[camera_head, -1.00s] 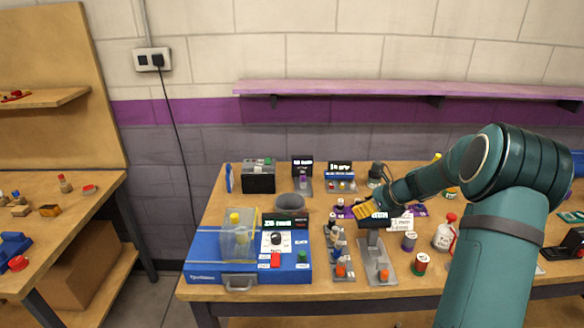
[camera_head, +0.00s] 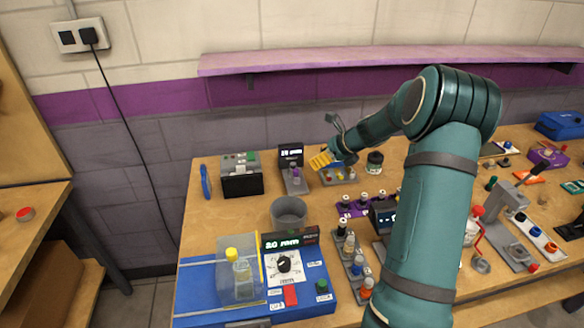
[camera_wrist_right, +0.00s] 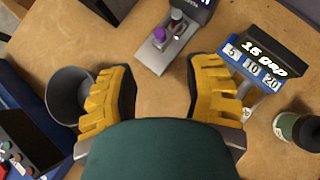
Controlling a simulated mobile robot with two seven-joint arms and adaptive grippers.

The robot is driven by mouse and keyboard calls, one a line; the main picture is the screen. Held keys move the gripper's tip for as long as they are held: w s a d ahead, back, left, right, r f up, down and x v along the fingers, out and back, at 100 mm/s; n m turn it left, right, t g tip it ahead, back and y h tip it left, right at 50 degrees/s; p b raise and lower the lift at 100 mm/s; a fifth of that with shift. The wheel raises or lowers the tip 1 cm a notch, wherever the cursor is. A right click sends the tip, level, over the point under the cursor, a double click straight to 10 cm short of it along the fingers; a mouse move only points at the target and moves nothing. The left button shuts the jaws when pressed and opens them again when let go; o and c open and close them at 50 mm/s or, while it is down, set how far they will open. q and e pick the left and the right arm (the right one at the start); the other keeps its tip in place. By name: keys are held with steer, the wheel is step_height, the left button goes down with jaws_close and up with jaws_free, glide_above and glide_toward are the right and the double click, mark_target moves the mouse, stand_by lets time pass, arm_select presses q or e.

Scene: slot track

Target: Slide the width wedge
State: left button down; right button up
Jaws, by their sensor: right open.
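I cannot tell for sure which part is the width wedge. A small display unit reading 15 with labels 5, 10 and 20 (camera_wrist_right: 262,62) stands right of my right gripper in the wrist view. A grey stand with a purple knob (camera_wrist_right: 163,42) and a black display lies just ahead of the fingers; it also shows in the head view (camera_head: 295,178). My right gripper (camera_head: 325,160) has yellow fingers, partly covering the labelled unit in the head view. In the wrist view it (camera_wrist_right: 165,88) is open, with bare table between the fingers. My left gripper is out of view.
A grey cup (camera_head: 289,214) stands front-left of the gripper, close to one finger in the wrist view. A dark jar (camera_head: 375,162) is to the right. A blue console (camera_head: 200,287) with a dial is at the front. A purple shelf (camera_head: 370,62) runs along the wall.

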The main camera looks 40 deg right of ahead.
mark_target(296, 170)
steer(key=b+x, duration=0.2)
steer(key=x, duration=1)
steer(key=shift+w+a+f, duration=0.15)
steer(key=shift+w+f, duration=0.05)
steer(key=shift+f, duration=0.05)
jaws_close()
